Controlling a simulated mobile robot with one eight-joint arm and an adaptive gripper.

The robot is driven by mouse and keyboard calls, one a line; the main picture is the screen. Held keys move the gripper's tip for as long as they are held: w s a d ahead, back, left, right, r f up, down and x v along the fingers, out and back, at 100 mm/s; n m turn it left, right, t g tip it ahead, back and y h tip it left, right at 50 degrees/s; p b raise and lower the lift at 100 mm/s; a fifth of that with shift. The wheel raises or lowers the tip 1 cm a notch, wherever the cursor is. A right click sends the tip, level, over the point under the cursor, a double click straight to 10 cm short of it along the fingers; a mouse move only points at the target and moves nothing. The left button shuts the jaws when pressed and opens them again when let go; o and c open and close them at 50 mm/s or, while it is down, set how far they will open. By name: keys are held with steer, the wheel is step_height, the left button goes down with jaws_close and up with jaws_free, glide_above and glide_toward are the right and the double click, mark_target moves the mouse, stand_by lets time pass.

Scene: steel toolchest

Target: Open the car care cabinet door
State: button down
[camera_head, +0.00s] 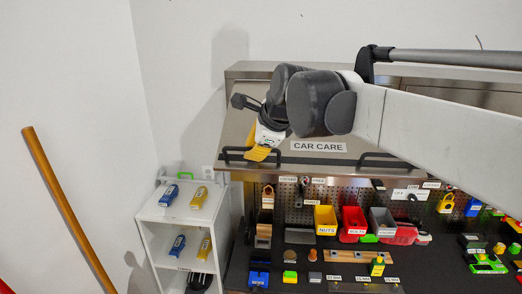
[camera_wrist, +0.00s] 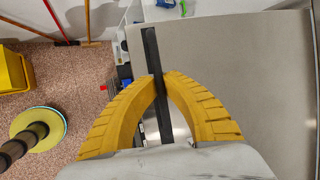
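The car care cabinet door (camera_head: 280,110) is a steel panel with a "CAR CARE" label (camera_head: 318,147) at the upper middle of the head view. It slants outward toward its lower edge, seemingly partly swung out. Two black bar handles sit low on it, a left one (camera_head: 235,155) and a right one (camera_head: 390,160). My gripper (camera_head: 262,153) is at the left handle, partly hidden by my arm. In the wrist view, the yellow fingertips (camera_wrist: 160,76) close in on both sides of a black handle bar (camera_wrist: 151,50), with the steel panel (camera_wrist: 235,70) to the right.
Below the door, a dark worktop holds bins, including a yellow one (camera_head: 325,219), and small tools. A white shelf (camera_head: 185,215) with bottles stands at left. A wooden pole (camera_head: 65,210) leans at far left. The wrist view shows speckled floor (camera_wrist: 70,75).

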steer(key=c, duration=1.5)
jaws_free()
steer(key=v, duration=1.2)
steer(key=shift+s, duration=0.1)
steer(key=s+d+f+n+h+b, duration=0.1)
steer(key=s+d+f+n+b, duration=0.4)
steer(key=f+b, duration=0.9)
steer(key=s+d+f+n+h+b, duration=0.2)
steer(key=s+d+f+n+b, duration=0.4)
steer(key=f+b, duration=0.9)
steer(key=s+d+f+n+h+b, duration=0.1)
steer(key=s+d+f+n+b, duration=0.5)
steer(key=f, duration=3.4)
steer(key=s+d+b, duration=0.2)
steer(key=d+b, duration=0.2)
steer(key=b, duration=0.4)
steer(key=shift+s+f+h+b, duration=0.3)
steer(key=shift+s+f+b, duration=0.05)
steer(key=shift+f, duration=0.05)
